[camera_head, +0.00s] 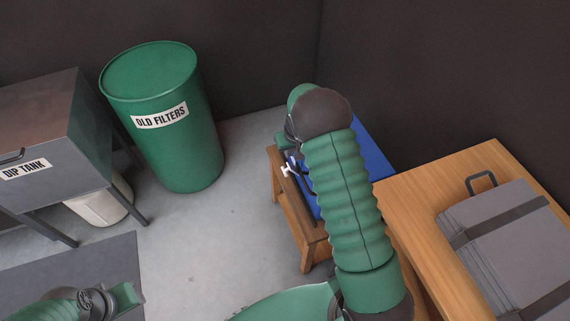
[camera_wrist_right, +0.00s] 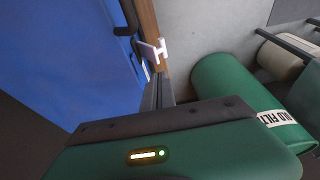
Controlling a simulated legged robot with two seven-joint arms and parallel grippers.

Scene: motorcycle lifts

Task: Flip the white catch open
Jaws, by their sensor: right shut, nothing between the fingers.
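The white catch (camera_head: 286,171) is small and sits at the left edge of a blue box (camera_head: 374,146) on a wooden stand (camera_head: 311,241). In the right wrist view the catch (camera_wrist_right: 161,49) shows just beyond the fingertips, beside the blue surface (camera_wrist_right: 60,60). My right gripper (camera_wrist_right: 157,75) is shut and empty, its tips close to the catch; I cannot tell whether they touch. In the head view my right arm hides much of the box. Part of my left gripper (camera_head: 124,298) shows at the lower left, its fingers unclear.
A wooden table (camera_head: 418,193) with a strapped grey case (camera_head: 500,240) stands at the right. A green OLD FILTERS drum (camera_head: 165,150) and a grey DIP TANK (camera_head: 45,140) stand at the left. The floor between drum and stand is clear.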

